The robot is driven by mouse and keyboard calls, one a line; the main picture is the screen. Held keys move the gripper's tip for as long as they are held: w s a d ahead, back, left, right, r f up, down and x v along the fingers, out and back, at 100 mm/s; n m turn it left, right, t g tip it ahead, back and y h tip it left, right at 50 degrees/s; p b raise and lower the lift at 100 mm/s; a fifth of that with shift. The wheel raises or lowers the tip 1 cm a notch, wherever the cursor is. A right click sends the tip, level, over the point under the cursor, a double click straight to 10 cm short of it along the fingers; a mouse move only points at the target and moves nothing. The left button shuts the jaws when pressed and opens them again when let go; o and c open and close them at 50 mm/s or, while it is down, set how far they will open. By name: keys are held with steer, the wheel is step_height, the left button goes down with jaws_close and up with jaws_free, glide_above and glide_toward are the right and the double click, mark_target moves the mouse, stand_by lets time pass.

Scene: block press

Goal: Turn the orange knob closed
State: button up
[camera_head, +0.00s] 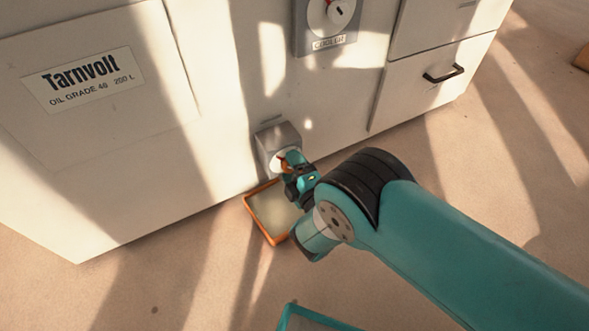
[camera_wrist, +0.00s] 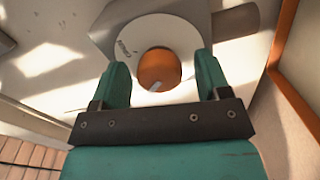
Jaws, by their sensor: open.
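The orange knob (camera_wrist: 158,68) sits in a round white dial plate on a grey housing, low on the front of the cabinet. A pale pointer mark shows on the knob's lower part. In the head view the knob (camera_head: 284,162) is mostly hidden by my gripper. My gripper (camera_wrist: 163,72) is open in the wrist view, with one teal finger on each side of the knob. I cannot tell whether either finger touches it. In the head view my gripper (camera_head: 292,172) is right at the housing (camera_head: 277,139).
An orange-rimmed tray (camera_head: 262,222) lies on the floor below the knob. A drawer with a black handle (camera_head: 443,74) is at right. A teal-edged object (camera_head: 300,318) lies at the bottom.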

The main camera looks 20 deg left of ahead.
steer(key=p+v, duration=1.7)
steer(key=p, duration=0.5)
steer(key=shift+d, duration=0.25)
steer(key=shift+s, duration=0.15)
